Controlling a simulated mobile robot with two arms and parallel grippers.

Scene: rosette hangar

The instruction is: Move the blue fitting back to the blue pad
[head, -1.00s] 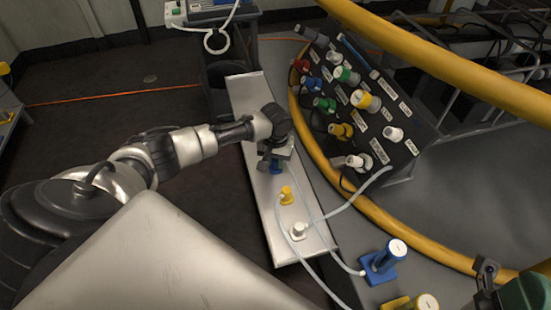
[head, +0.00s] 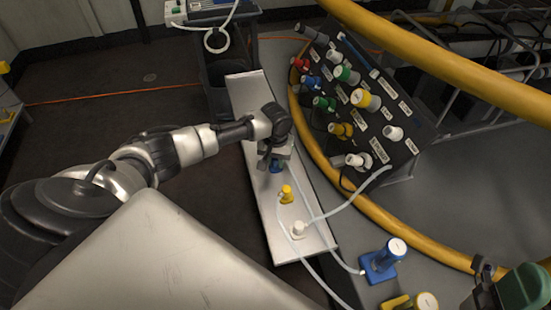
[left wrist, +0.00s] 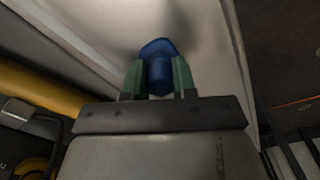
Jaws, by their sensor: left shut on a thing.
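The blue fitting (head: 276,167) is between the fingers of my left gripper (head: 274,156), over the middle of the long pale tray (head: 262,215). In the left wrist view the blue fitting (left wrist: 157,66) sits between the green fingers of my left gripper (left wrist: 158,80), which is shut on it. The pale surface lies behind it; I cannot tell whether the fitting touches it. I cannot make out a separate blue pad beneath the fitting. Part of what looks like my right gripper (head: 485,281) shows at the lower right edge, cut off; its jaws are unclear.
A yellow fitting (head: 286,194) and a white fitting (head: 298,229) stand on the tray near the blue one, with pale hoses beside them. A dark panel (head: 400,133) with several coloured connectors stands to the right, behind a yellow rail (head: 385,222). A blue stand (head: 383,262) is lower right.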

